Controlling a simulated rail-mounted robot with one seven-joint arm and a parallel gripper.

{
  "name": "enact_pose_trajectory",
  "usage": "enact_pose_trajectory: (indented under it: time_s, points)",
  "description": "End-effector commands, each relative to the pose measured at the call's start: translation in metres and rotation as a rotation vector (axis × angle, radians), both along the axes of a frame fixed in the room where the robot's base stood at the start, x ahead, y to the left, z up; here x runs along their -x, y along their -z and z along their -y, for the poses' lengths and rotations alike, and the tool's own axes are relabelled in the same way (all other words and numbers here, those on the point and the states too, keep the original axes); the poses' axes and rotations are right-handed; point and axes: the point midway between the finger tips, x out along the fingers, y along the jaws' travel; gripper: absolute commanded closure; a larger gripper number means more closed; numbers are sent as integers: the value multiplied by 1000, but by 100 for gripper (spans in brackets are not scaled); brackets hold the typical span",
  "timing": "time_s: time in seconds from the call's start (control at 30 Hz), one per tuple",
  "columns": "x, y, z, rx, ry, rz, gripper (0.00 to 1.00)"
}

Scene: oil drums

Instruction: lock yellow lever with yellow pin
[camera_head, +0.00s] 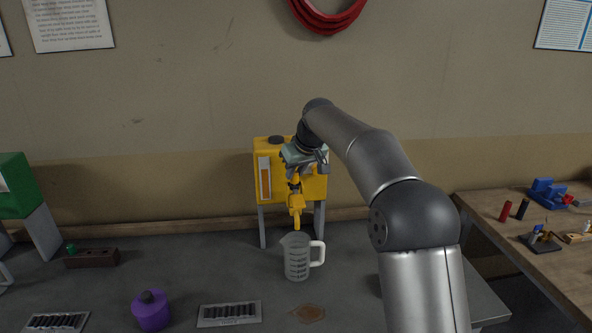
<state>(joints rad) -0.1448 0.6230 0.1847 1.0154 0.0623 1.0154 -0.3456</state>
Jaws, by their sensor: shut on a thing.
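A yellow tank (263,205) stands on grey legs at the back, in the middle of the head view. A yellow spout (296,203) sticks out at its front. My gripper (294,182) points down in front of the tank, just above the spout. It is shut on a small yellow thing that looks like the yellow pin, mostly hidden by the fingers. The yellow lever is hidden or cannot be told apart from the spout and the gripper. I cannot tell whether the pin touches the lever.
A clear measuring jug (297,262) stands below the spout. A purple container (152,311), floor grates (229,314) and a brown block (92,258) with a green piece lie in front and left. A green tank (20,190) stands far left, a wooden bench (545,262) right.

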Motion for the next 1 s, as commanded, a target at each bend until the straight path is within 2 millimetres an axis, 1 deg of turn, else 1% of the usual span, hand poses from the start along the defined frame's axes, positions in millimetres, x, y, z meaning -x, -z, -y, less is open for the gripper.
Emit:
enact_pose_trajectory:
  time_s: [0.27,0.3,0.37,0.4,0.67,0.77,0.87,1.0]
  points:
    - [0,7,0,0,0,0,100]
    - [0,7,0,0,0,0,76]
    - [0,6,0,0,0,0,60]
    - [0,6,0,0,0,0,54]
    - [0,5,0,0,0,0,54]
    - [2,1,2,0,0,1,54]
    - [7,-10,5,-1,1,4,54]
    - [19,-37,14,-2,2,5,54]
